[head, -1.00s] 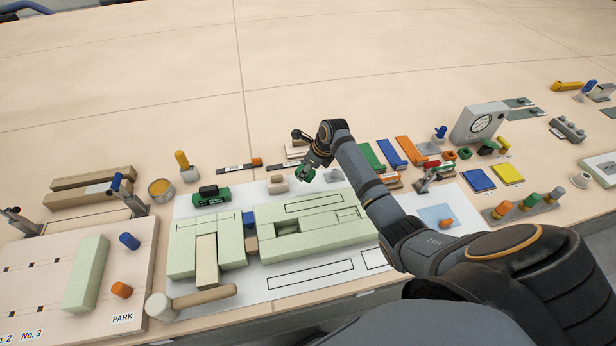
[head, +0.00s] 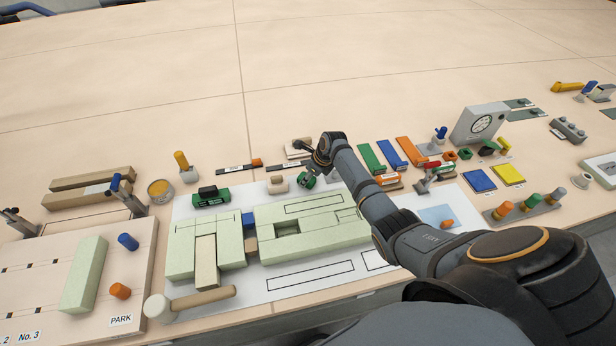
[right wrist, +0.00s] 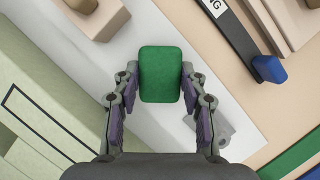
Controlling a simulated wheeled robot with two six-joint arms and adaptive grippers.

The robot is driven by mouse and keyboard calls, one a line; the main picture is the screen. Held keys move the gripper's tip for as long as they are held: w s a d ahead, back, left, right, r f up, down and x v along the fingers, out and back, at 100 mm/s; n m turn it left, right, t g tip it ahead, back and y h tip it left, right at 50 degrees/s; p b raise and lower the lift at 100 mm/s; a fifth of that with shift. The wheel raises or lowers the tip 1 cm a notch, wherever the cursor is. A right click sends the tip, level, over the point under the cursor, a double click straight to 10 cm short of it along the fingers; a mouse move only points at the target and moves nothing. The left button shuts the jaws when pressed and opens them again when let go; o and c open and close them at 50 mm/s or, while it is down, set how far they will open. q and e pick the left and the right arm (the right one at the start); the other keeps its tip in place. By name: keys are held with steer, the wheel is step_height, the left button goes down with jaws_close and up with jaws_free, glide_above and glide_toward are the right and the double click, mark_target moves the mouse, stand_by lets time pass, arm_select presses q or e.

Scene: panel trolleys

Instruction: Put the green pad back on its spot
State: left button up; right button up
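The green pad (right wrist: 161,74), a small rounded block, lies between the fingertips of my right gripper (right wrist: 160,85) in the right wrist view. Both fingertips meet its sides, so the gripper looks shut on it. In the head view the pad (head: 308,181) is small and partly covered by my right gripper (head: 314,172), over the back edge of the white sheet (head: 300,285). Its height above the sheet is hard to tell. I cannot make out a marked spot for the pad. My left gripper is not in view.
A small wooden block (head: 278,184) is left of the pad. A grey piece with a hole (right wrist: 216,130) lies right of it in the wrist view. Pale green blocks (head: 315,235) stand in front. A dark strip with a blue end (right wrist: 268,68) lies behind. The back table is clear.

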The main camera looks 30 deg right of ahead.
steer(key=o, duration=0.4)
steer(key=shift+o, duration=0.2)
steer(key=p+v, duration=0.1)
steer(key=v, duration=1.1)
steer(key=shift+p, duration=0.3)
steer(key=shift+r, duration=0.15)
